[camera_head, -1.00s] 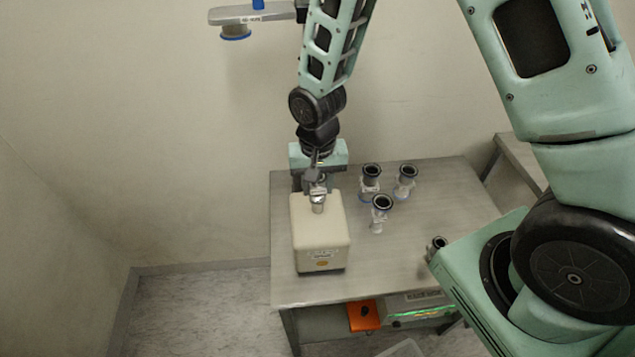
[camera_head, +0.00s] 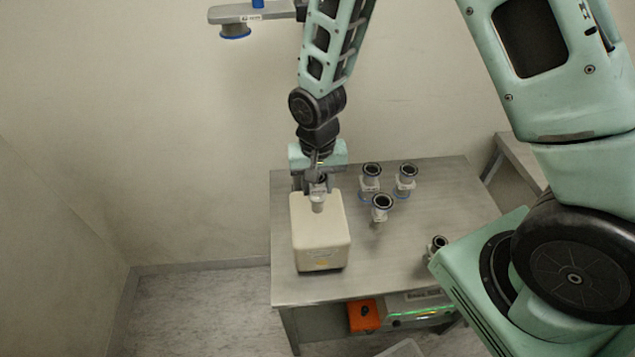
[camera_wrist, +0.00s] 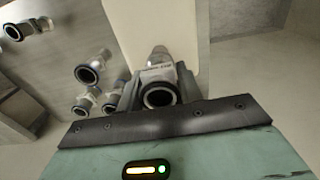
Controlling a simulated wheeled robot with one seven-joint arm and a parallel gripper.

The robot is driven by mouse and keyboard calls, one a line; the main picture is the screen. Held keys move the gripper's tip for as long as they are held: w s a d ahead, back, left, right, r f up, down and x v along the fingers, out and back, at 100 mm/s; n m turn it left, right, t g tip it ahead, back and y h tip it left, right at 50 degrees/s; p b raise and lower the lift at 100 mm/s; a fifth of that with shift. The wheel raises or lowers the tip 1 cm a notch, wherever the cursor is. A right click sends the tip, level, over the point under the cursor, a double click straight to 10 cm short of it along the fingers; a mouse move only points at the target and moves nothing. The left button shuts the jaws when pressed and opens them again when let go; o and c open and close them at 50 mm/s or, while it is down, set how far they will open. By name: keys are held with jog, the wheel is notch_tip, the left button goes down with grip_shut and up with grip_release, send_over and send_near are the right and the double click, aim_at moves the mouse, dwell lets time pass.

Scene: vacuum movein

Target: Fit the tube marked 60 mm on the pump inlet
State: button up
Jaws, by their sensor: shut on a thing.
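The pump (camera_head: 320,243) is a cream box near the left front of the metal table. Its inlet area is at the pump's back top; the wrist view shows a metal stub (camera_wrist: 158,52) there. My gripper (camera_head: 317,180) is shut on a tube (camera_wrist: 158,93) with a dark open ring and a pale label band. The held tube is at the stub and appears in line with it. I cannot tell whether it is seated. The label is too small to read. In the wrist view my gripper's fingers (camera_wrist: 158,90) flank the tube.
Several other tubes stand right of the pump, including a front one (camera_head: 381,208), a back left one (camera_head: 371,183) and a back right one (camera_head: 406,180). Another fitting (camera_head: 438,244) is near my body. An orange box (camera_head: 364,316) is below the table (camera_head: 440,205).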

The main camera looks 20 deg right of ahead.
jog(key=shift+f, duration=0.45)
dwell(0.6)
jog(key=o, duration=1.1)
jog(key=shift+r, duration=0.1)
notch_tip(320, 180, up, 17)
jog(key=shift+r+b, duration=0.15)
jog(key=shift+b, duration=0.8)
